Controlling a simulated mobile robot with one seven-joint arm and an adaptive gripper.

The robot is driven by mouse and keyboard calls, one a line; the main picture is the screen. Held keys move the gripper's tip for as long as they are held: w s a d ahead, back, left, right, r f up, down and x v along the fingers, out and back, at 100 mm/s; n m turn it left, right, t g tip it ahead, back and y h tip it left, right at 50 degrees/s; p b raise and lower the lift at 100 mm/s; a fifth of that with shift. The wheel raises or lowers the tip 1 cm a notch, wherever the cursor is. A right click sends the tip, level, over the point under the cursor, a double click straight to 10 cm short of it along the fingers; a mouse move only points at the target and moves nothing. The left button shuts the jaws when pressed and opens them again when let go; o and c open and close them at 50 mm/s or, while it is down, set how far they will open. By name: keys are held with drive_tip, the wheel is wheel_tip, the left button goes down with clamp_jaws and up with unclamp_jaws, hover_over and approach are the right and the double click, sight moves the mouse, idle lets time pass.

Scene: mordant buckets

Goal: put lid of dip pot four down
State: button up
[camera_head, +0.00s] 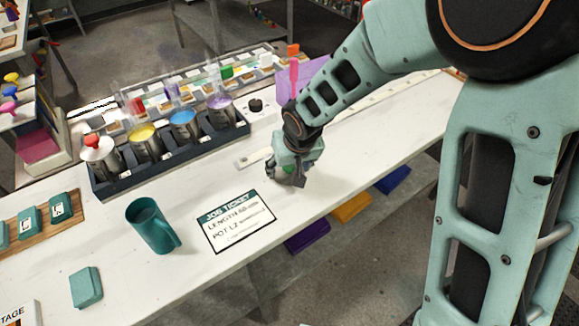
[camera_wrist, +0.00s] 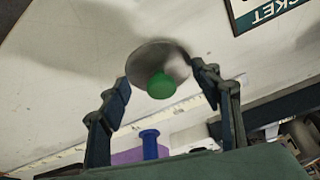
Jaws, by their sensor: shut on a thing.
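My gripper (camera_head: 290,180) (camera_wrist: 161,76) is shut on a round grey metal lid (camera_wrist: 145,57) with a green knob (camera_wrist: 160,86). The fingertips sit on either side of the lid. In the head view the gripper is low over the white bench, right of the pot rack, and mostly hides the lid. Whether the lid touches the bench cannot be told. A dark rack (camera_head: 175,165) holds several metal pots. The others show yellow (camera_head: 143,132), blue (camera_head: 183,118) and purple (camera_head: 219,101) tops.
A job ticket (camera_head: 237,220) lies left of my gripper, with a teal mug (camera_head: 152,225) and a teal block (camera_head: 86,287) further left. The bench's front edge is close.

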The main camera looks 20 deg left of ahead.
drive_tip(key=shift+f, duration=0.15)
drive_tip(key=o, duration=1.2)
drive_tip(key=shift+c, duration=0.2)
drive_tip(key=shift+r, duration=0.35)
drive_tip(key=p+v, duration=0.1)
drive_tip(key=v, duration=1)
drive_tip(key=shift+s+r+p, duration=0.15)
drive_tip(key=shift+r+p, duration=0.15)
drive_tip(key=shift+d, duration=0.15)
